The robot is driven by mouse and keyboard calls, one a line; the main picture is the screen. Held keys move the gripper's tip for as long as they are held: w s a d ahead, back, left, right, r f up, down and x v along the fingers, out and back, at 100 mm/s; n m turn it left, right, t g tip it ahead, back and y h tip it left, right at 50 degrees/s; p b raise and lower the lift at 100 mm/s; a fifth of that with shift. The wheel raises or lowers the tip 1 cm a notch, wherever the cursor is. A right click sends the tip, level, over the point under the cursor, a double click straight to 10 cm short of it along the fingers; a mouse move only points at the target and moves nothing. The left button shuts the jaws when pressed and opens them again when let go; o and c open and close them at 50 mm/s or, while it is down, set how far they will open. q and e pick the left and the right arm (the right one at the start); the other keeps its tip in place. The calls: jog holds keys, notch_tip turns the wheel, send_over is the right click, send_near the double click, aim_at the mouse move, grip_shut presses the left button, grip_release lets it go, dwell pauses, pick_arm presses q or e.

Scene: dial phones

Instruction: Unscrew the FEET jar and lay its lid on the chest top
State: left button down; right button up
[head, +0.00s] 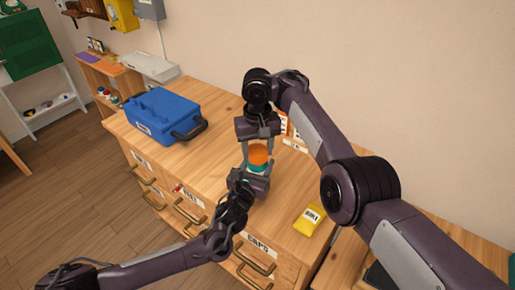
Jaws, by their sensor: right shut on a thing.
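A jar with an orange lid (258,154) and a teal body (257,168) is on the wooden chest top (222,121), near its middle. Its label is not readable. My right gripper (259,149) comes down from above and is shut on the orange lid, one finger on each side. The lid appears to sit on the jar. My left gripper (256,173) reaches in from the front, low at the jar's body. It hides the jar's lower part, and I cannot tell whether its fingers grip.
A blue toolbox (165,115) stands on the left of the chest top. A yellow labelled box (309,220) lies at the front right. Orange-and-white items (286,128) are behind my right gripper. Bare wood shows between toolbox and jar and to the jar's right.

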jog(key=n, duration=0.7)
jog(key=shift+r+n, duration=0.1)
jog(key=shift+n, duration=0.2)
jog(key=n, duration=0.4)
jog(key=shift+w+d, duration=0.1)
jog(key=n, duration=0.4)
jog(key=shift+n, duration=0.4)
jog(key=n, duration=0.8)
jog(key=shift+n, duration=0.3)
jog(key=n, duration=0.8)
jog(key=shift+r, duration=0.1)
jog(key=shift+r, duration=0.15)
